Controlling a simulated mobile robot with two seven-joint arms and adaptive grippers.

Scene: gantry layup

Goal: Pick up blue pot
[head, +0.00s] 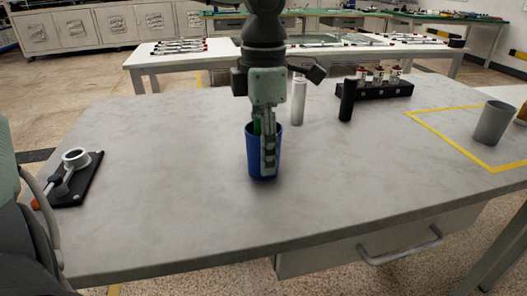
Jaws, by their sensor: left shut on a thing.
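The blue pot (255,165) is upright near the middle of the light grey table (180,215). My left gripper (266,155) points down over it from above. It is shut on the pot, with one finger down along the front of the wall. The other finger is mostly hidden by the pot and the front finger. A bit of green shows at the pot's rim; I cannot tell what it is. I cannot tell whether the pot's base touches the table. My right gripper is not in view.
A white cylinder (299,101), a black cylinder (347,100) and a black rack (385,90) stand behind to the right. A grey cup (492,123) stands at right by a yellow outline (455,143). A black stand (75,183) lies left. The front table is clear.

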